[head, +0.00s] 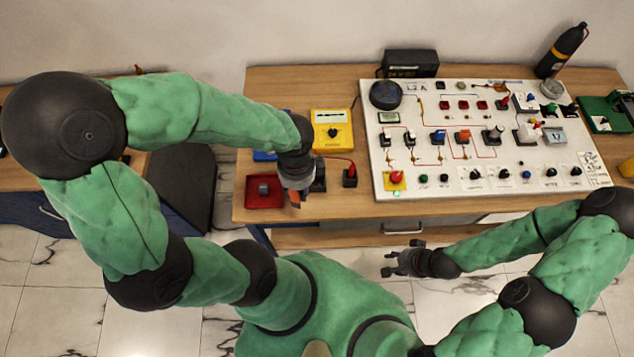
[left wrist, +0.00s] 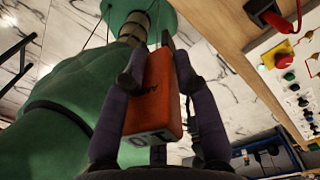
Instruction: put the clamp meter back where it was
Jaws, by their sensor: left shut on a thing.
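My left gripper (head: 295,192) is over the front edge of the bench, just right of the red tray. It is shut on an orange block-shaped body, which I take to be the clamp meter (left wrist: 155,95). In the left wrist view the clamp meter sits between both fingers, with dark lettering on its end, clear of any surface. In the head view only a small orange piece of it shows below the gripper. My right gripper (head: 390,263) is empty, with its fingers apart, over the floor in front of the bench.
The red tray (head: 251,202) with a grey block in it lies at the bench's left front. A yellow meter (head: 332,142) and a partly hidden blue item (head: 264,156) lie behind. The white gauge panel (head: 450,118) fills the middle. A black bottle (head: 562,50) stands back right.

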